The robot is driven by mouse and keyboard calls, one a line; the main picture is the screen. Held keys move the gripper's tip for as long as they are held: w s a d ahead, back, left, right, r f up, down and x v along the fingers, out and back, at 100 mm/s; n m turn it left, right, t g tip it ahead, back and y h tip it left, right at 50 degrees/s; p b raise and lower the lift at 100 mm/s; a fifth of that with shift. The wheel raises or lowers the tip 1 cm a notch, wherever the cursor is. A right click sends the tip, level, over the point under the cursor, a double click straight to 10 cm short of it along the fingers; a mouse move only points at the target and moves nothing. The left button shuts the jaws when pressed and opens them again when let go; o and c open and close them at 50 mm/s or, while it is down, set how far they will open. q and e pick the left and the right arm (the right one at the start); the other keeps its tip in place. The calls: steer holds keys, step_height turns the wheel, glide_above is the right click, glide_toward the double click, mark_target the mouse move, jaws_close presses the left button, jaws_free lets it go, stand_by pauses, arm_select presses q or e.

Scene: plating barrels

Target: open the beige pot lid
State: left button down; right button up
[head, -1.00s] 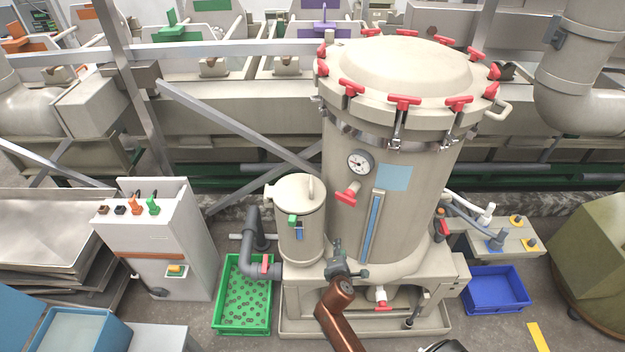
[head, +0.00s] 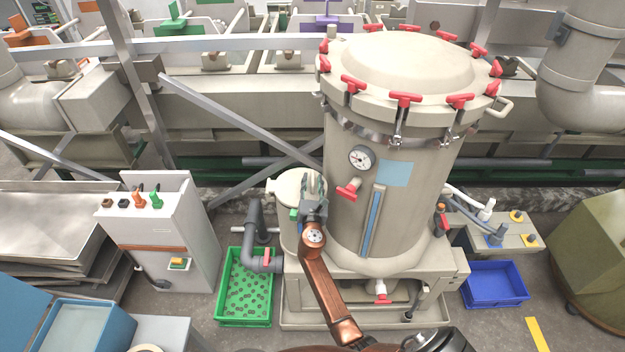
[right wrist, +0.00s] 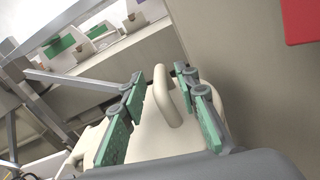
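The small beige pot (head: 289,230) stands at the left foot of the large beige tank. Its round beige lid (head: 287,187) is on top, partly hidden behind my right gripper (head: 313,185). In the right wrist view, the lid's looped handle (right wrist: 166,97) stands up between the two green fingers of my right gripper (right wrist: 160,76). The fingers are apart, one on each side of the handle, with a gap visible. Contact with the handle cannot be made out. My left gripper is not in view.
The large tank (head: 395,215) with red clamps rises close to the right of the pot. A red-handled valve (head: 348,190) and gauge (head: 361,158) stick out from it. A green crate (head: 245,290) and a grey pipe (head: 256,230) are at the left.

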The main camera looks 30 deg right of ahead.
steer(key=shift+w+d, duration=0.4)
steer(key=shift+w, duration=0.2)
steer(key=shift+c, duration=0.6)
jaws_close()
